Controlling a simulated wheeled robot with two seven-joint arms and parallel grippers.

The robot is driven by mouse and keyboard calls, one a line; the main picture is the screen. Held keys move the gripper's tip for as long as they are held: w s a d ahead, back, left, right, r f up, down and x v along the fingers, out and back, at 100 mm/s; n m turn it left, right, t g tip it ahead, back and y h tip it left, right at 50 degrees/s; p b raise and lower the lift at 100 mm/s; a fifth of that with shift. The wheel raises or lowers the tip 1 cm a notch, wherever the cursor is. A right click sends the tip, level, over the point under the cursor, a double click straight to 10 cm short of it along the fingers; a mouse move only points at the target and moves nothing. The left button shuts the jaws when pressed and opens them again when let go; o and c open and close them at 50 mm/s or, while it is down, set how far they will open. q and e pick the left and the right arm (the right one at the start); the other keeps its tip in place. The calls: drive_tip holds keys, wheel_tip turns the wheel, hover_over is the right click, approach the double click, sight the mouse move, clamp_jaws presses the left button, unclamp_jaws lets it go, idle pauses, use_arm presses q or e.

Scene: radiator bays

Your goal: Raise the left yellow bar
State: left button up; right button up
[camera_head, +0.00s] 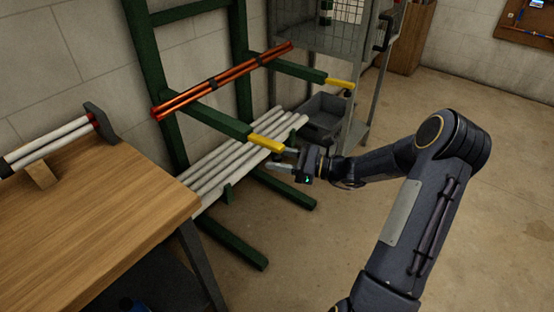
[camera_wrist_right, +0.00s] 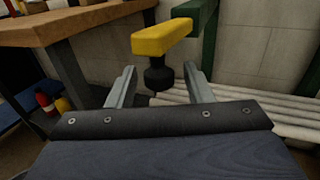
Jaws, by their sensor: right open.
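The left yellow bar (camera_head: 267,143) is the yellow end of a green rack arm that juts out from the green frame. The other yellow bar (camera_head: 340,84) is on the arm farther right. My right gripper (camera_head: 285,163) is just below and in front of the left bar. In the right wrist view the left yellow bar (camera_wrist_right: 162,37) lies ahead and above, with a black knob (camera_wrist_right: 159,76) hanging under it. The open fingers of my right gripper (camera_wrist_right: 160,88) stand on either side of the knob, apart from it. My left gripper is not in view.
Orange pipes (camera_head: 222,81) lie across the green arms. White pipes (camera_head: 235,155) lie low on the rack. A wooden table (camera_head: 95,215) stands at left, and a grey bin (camera_head: 325,115) and wire cage cart (camera_head: 365,110) stand behind. The floor at right is clear.

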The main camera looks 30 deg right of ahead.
drive_tip(key=shift+w+a, duration=0.25)
clamp_jaws()
